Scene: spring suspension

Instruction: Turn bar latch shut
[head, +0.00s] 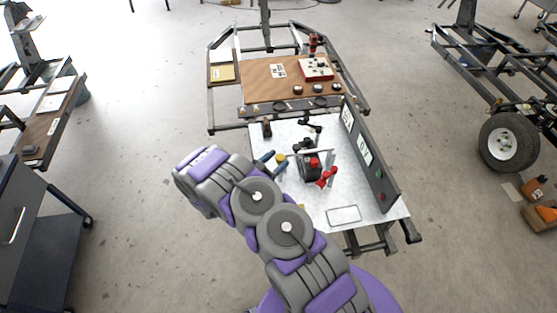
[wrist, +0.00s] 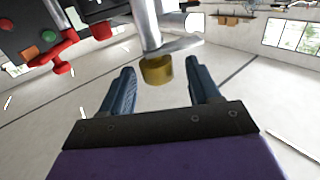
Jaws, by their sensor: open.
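My gripper (wrist: 160,88) is open, with its two blue fingers spread apart. A brass-coloured round end piece (wrist: 157,70) sits on a silver metal bar (wrist: 150,28). It appears between or just beyond the fingertips, with a visible gap on each side. In the head view the yellow end piece (head: 281,158) shows close to the blue fingers of my gripper (head: 273,161). A dark block with a red knob (head: 314,162) and a red handle (head: 327,179) stand just to the right. I cannot tell how far the latch is turned.
The parts stand on a pale metal bench top (head: 345,215). A dark upright panel (head: 366,158) with white labels and coloured buttons borders its right side. Behind is a brown board (head: 262,88) with a red box (head: 316,68). The bench's front is mostly clear.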

